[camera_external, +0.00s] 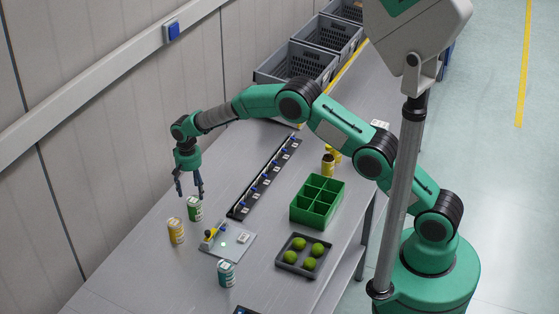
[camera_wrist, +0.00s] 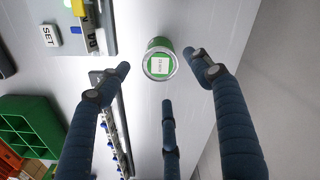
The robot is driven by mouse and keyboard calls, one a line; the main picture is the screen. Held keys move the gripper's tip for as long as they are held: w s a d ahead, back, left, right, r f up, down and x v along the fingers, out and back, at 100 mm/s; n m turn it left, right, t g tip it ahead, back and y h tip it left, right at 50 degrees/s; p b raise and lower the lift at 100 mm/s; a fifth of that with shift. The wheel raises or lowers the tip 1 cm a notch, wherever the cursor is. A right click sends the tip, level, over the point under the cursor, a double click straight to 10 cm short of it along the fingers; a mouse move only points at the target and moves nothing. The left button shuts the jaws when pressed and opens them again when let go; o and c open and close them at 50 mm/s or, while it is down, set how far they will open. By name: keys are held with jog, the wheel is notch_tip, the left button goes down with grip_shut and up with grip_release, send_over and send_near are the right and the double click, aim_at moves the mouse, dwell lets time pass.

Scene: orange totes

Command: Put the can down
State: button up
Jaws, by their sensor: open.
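A green can (camera_external: 194,210) with a white lid stands upright on the grey table near its wall side. It also shows in the wrist view (camera_wrist: 160,62), top up, with a green label on its lid. My gripper (camera_external: 190,192) hangs pointing down just above and beside the green can. Its fingers are spread wide and hold nothing. In the wrist view my gripper (camera_wrist: 158,68) has dark blue fingers apart, with the can past their tips and a clear gap to it.
A yellow can (camera_external: 176,232) and a teal can (camera_external: 226,274) stand nearby. A small plate with a device (camera_external: 232,248) lies beside them. A black rail (camera_external: 262,180), green divided box (camera_external: 317,220) and dark tray (camera_external: 282,265) of green balls lie to the right.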

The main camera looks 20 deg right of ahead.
jog(key=shift+r, duration=0.1)
dwell(0.4)
jog(key=d+r+t+y, duration=0.1)
jog(key=d+r+t, duration=0.1)
jog(key=d+r, duration=2.65)
jog(key=s+d+r, duration=0.5)
jog(key=d+r, duration=0.3)
jog(key=s+d+r+t, duration=0.1)
jog(key=s+d+r, duration=0.3)
jog(key=s+d, duration=0.4)
jog(key=s+d+r+t, duration=0.1)
jog(key=s+d+r, duration=0.2)
jog(key=s+d, duration=0.55)
jog(key=s+d+f, duration=0.1)
jog(key=s+d, duration=0.4)
jog(key=s, duration=0.3)
jog(key=s+d+f+t+h, duration=0.1)
jog(key=s+d+f, duration=0.1)
jog(key=s+d, duration=0.3)
jog(key=s, duration=0.4)
jog(key=shift+f+t, duration=0.15)
jog(key=shift+t, duration=0.15)
